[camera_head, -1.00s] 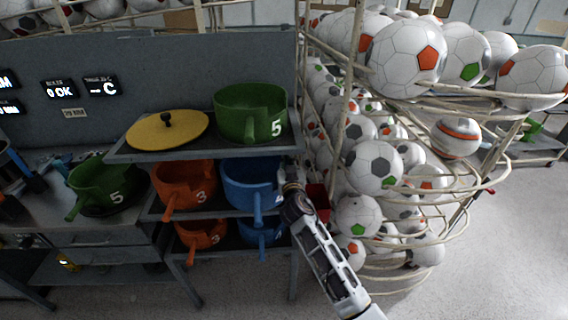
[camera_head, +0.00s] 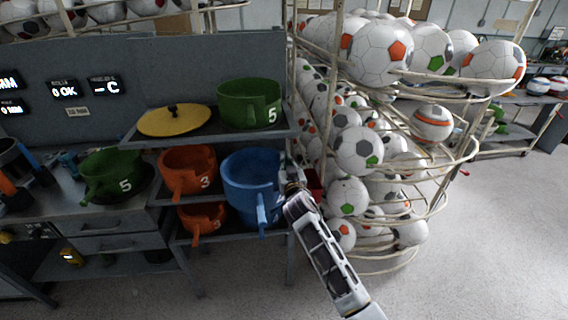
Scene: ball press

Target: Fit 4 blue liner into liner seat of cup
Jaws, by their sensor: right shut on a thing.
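The blue liner (camera_head: 248,178), a deep pot with a front handle, is at the middle shelf's right end and juts out past its front edge. Its number is mostly hidden by my right gripper (camera_head: 284,182). My right gripper is shut on the liner's right side, and its fingertips are largely hidden. On the left bench, a green liner marked 5 (camera_head: 108,172) sits in or on a dark round piece (camera_head: 140,190); I cannot tell whether this is the cup. My left gripper is out of view.
The shelf rack (camera_head: 290,122) holds a yellow lid (camera_head: 174,120), another green liner 5 (camera_head: 250,102) and orange liners marked 3 (camera_head: 188,170). Floor at right is clear.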

